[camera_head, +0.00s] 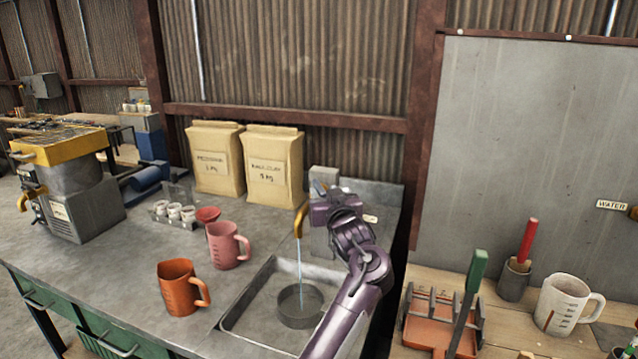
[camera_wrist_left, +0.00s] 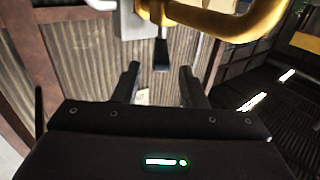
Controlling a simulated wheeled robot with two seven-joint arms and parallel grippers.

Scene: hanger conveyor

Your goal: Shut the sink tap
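The tap's yellow spout (camera_head: 300,220) stands at the back of the sink (camera_head: 235,310), and a thin stream of water runs from it into a round grey vessel (camera_head: 300,318) in the basin. My left gripper (camera_head: 333,204) is at the tap, just right of the spout, and hides much of the tap body. In the left wrist view the fingers (camera_wrist_left: 160,84) are apart. A dark lever (camera_wrist_left: 161,55) hangs in line with the gap, just beyond the fingertips, beside the yellow spout (camera_wrist_left: 240,22). Contact with the lever cannot be told. My right gripper is out of view.
An orange jug (camera_head: 180,290), a pink jug (camera_head: 224,246) and two paper sacks (camera_head: 216,160) stand left of the sink. A wooden bench (camera_head: 510,335) on the right holds a white jug (camera_head: 563,305) and a green-handled tool (camera_head: 472,300). A corrugated wall stands behind.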

